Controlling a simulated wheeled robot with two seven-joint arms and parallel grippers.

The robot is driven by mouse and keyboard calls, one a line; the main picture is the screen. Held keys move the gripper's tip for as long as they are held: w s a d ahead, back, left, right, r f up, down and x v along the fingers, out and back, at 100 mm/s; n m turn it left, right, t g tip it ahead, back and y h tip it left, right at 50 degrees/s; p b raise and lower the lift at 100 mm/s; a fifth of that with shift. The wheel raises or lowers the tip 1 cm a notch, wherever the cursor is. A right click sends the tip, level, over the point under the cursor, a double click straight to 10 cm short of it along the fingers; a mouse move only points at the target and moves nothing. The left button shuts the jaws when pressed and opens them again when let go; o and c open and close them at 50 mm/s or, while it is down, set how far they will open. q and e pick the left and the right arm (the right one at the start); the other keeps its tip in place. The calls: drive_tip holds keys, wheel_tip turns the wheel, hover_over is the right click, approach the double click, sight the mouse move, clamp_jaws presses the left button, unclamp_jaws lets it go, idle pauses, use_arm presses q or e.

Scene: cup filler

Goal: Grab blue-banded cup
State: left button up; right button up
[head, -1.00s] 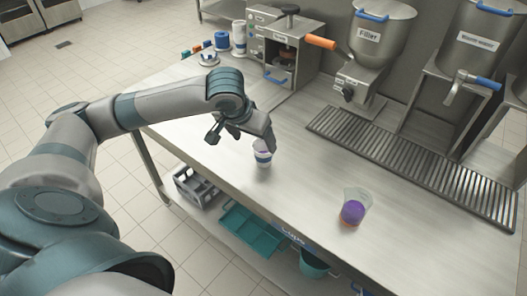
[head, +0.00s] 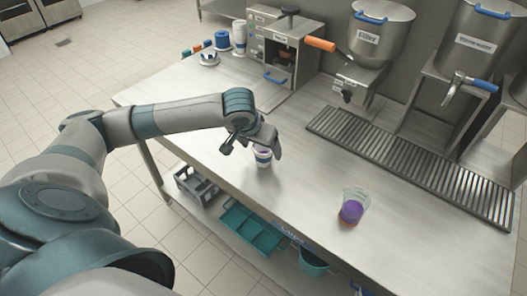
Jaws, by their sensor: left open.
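My right gripper does not show.
A clear cup with purple contents (head: 352,208) stands to the right on the counter. The filler (head: 368,45) with its orange handle and a drip grate (head: 400,160) are behind. A teal tray (head: 250,230) lies on the shelf below the counter.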

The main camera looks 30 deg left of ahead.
use_arm(q)
drive_tip(key=shift+p+x, duration=0.3)
drive_tip(key=shift+x, duration=1.35)
drive_tip(key=shift+w+d, duration=0.1)
drive_tip(key=shift+w, duration=0.1)
drive_tip(key=c, duration=1.1)
